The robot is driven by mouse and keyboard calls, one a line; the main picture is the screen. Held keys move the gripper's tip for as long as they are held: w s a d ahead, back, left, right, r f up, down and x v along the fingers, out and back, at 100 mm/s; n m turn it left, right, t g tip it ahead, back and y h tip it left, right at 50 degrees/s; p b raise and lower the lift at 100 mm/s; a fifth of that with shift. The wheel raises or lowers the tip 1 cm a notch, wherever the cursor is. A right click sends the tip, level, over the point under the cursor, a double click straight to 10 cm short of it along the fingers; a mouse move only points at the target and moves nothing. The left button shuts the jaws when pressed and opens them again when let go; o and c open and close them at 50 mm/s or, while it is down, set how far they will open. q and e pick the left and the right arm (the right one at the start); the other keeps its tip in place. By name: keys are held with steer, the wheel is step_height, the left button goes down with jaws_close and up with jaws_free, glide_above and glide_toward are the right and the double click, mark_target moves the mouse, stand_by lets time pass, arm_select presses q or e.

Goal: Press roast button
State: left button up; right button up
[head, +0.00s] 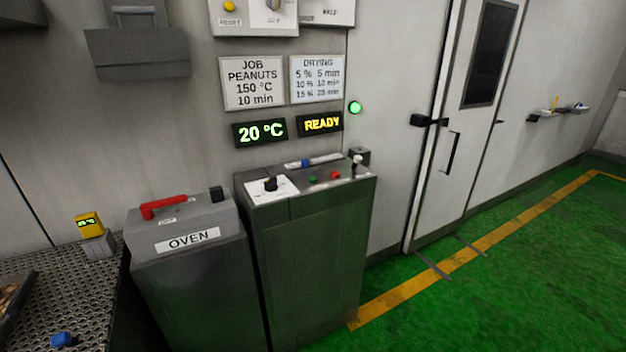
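A grey control console (310,240) stands against the wall in the middle of the head view. Its top carries a green button (313,181), a red button (335,175), a blue button (305,163), a black knob on a white plate (269,184) and a white-tipped lever (357,160). I cannot read which button is the roast button. Above it, one display (260,132) reads 20 °C and another display (321,123) reads READY. A job sign (253,83) reads peanuts, 150 °C, 10 min. Neither of my grippers is in view.
An OVEN box (187,240) with a red handle (163,207) stands left of the console. A perforated table (85,280) is at the lower left. A green light (355,107) glows on the wall. A white door (465,120) and open green floor (500,290) lie to the right.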

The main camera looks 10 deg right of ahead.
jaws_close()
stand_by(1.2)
